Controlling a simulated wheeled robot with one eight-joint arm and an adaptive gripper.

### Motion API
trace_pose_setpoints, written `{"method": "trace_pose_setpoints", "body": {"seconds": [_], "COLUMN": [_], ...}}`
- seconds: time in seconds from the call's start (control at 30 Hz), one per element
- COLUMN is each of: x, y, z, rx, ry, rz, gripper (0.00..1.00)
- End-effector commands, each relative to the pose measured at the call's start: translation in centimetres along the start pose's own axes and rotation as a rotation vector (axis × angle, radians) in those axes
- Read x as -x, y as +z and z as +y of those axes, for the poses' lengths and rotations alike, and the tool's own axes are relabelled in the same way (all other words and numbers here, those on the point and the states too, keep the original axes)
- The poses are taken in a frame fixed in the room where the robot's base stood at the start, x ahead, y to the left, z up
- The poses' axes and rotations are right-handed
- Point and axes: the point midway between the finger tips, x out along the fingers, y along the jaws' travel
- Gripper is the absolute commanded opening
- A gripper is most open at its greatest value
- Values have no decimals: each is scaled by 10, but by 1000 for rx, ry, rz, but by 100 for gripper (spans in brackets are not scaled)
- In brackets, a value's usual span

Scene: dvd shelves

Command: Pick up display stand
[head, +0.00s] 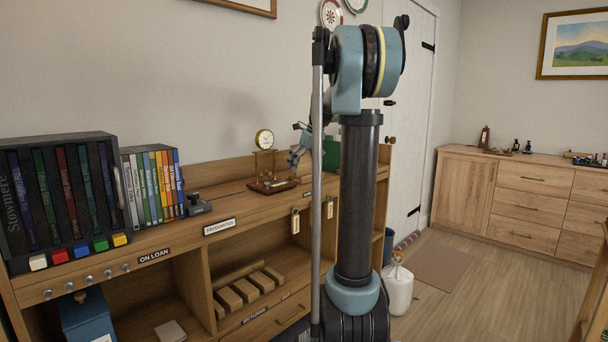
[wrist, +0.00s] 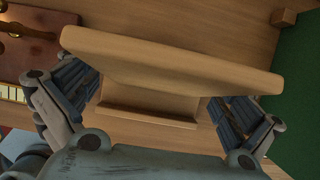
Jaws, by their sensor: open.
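The display stand (wrist: 165,65) is a light wooden piece in the wrist view, with a wide board across the top and a narrower lower ledge. My gripper (wrist: 152,98) is open, with one blue-grey finger on each side of the stand's narrower part. The wide board overlaps the fingertips, so I cannot tell whether they touch the stand. In the head view my gripper (head: 297,157) is low over the shelf top, to the right of the clock.
A clock (head: 264,139) on a red-brown base (wrist: 32,45) stands close to the left of my gripper. A green panel (wrist: 303,110) is close on the right. Books (head: 152,185) and a dark box of coloured volumes fill the shelf's left end. Tags (head: 295,222) hang from the front edge.

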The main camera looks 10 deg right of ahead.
Motion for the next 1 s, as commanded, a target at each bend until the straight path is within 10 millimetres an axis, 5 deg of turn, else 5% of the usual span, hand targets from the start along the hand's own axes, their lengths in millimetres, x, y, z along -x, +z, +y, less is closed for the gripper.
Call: {"method": "trace_pose_setpoints", "body": {"seconds": [0.3, 0.53, 1.0], "x": [-1, -1, 10], "y": [0, 0, 1], "z": [0, 0, 0], "rx": [0, 0, -1], "ry": [0, 0, -1], "rz": [0, 0, 0], "gripper": [100, 55, 55]}}
